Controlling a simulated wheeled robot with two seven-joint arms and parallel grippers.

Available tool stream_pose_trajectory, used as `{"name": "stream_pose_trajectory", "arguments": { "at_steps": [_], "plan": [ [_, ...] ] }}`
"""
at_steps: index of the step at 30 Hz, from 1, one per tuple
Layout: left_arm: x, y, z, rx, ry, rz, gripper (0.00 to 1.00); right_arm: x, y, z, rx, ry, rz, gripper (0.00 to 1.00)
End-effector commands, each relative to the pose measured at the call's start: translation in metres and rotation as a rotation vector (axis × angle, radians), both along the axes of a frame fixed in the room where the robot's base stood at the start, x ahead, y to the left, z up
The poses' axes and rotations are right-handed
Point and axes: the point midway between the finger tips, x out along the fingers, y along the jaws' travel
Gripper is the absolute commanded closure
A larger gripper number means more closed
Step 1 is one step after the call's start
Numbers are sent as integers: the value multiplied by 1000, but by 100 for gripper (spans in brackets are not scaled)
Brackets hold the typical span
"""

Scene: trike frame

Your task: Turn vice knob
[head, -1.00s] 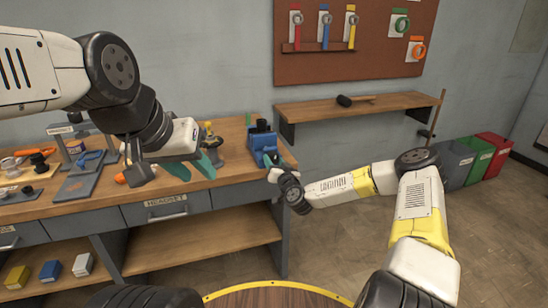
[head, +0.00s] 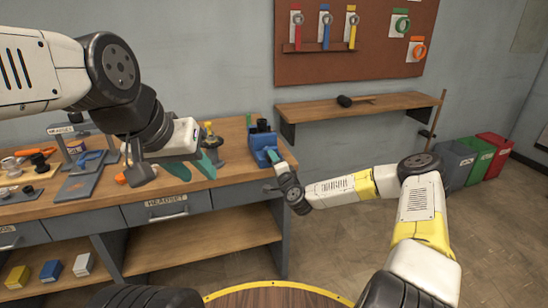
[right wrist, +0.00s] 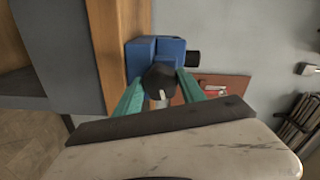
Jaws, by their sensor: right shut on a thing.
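The blue vice (head: 262,148) stands at the right end of the workbench. In the right wrist view the blue vice body (right wrist: 143,52) is straight ahead, with its dark round knob (right wrist: 160,79) facing my gripper. My right gripper (right wrist: 161,86) has its green fingers on either side of the knob and is shut on it. In the head view only a little of the right gripper (head: 272,158) shows, at the vice's front. My left gripper (head: 198,174) is empty, its teal fingers apart, above the bench left of the vice.
The wooden workbench (head: 110,195) carries several tools and trays at left, and a small grey stand (head: 211,146) behind the left gripper. A wall shelf (head: 390,102) holds a mallet (head: 355,100). Coloured bins (head: 480,155) stand at right. Floor between is clear.

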Motion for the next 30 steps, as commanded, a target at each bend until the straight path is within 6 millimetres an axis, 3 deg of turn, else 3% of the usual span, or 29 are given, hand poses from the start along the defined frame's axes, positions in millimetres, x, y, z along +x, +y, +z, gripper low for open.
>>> {"name": "stream_pose_trajectory", "arguments": {
  "at_steps": [12, 30],
  "plan": [
    [0, 0, 0, 0, 0, 0, 64, 0, 0, 1, 215, 70, -1, 93],
    [0, 0, 0, 0, 0, 0, 64, 0, -1, 1, 258, 84, -1, 93]
  ]
}}
